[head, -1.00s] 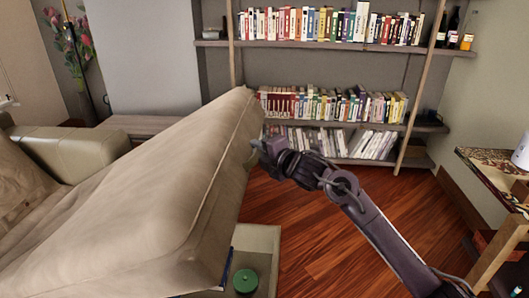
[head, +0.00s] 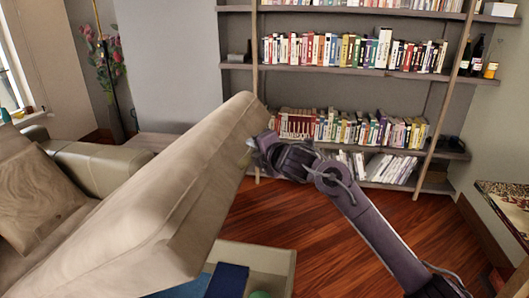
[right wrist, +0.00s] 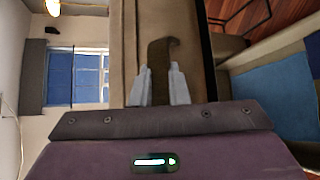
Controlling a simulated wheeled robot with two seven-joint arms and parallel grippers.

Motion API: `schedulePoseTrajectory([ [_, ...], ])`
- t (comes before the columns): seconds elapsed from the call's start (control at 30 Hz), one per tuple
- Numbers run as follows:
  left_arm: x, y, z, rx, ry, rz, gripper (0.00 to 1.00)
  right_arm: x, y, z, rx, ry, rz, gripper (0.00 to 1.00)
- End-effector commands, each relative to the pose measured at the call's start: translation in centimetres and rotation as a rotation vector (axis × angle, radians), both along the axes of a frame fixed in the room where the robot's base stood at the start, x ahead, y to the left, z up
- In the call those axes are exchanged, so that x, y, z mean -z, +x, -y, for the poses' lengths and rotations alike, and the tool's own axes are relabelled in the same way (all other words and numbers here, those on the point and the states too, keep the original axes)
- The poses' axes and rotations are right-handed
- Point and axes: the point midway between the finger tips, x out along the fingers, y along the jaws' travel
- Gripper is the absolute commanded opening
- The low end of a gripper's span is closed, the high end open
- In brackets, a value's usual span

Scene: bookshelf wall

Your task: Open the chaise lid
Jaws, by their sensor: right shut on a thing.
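The beige chaise lid (head: 160,190) is raised and tilted, its far right end high above the storage base (head: 278,254). My right gripper (head: 256,150) is at the lid's right end. In the right wrist view, my right gripper's pale fingers (right wrist: 160,88) are closed on a brown, hook-ended strap or handle (right wrist: 160,62) at the lid (right wrist: 190,45). The underside of the lid is hidden in the head view. My left gripper is not in view.
A blue item (head: 228,281) and a partly cut-off green item (head: 260,294) show in the open compartment. A bookshelf (head: 345,72) stands behind. Wooden floor (head: 335,230) is clear right of the chaise. A side table (head: 510,205) stands at the right edge.

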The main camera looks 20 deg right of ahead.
Motion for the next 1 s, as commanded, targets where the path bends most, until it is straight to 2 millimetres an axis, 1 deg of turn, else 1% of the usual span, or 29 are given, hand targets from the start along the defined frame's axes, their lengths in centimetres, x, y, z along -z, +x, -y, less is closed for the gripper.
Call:
schedulePoseTrajectory([
  [0.03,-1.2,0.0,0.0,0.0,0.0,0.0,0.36,-1.2,0.2,-1.0,-0.013,-0.008,-0.008,0.0],
  [0.27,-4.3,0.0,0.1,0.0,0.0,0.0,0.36,-5.3,1.6,-3.2,-0.013,-0.043,-0.029,0.0],
  [0.63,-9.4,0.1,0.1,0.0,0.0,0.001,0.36,-12.2,4.3,-7.7,-0.012,-0.104,-0.065,0.0],
  [0.8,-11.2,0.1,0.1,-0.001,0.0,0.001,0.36,-14.5,5.4,-9.5,-0.011,-0.131,-0.081,0.0],
  [1.0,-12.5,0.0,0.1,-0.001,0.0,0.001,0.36,-16.2,6.3,-10.9,-0.011,-0.149,-0.095,0.0],
])
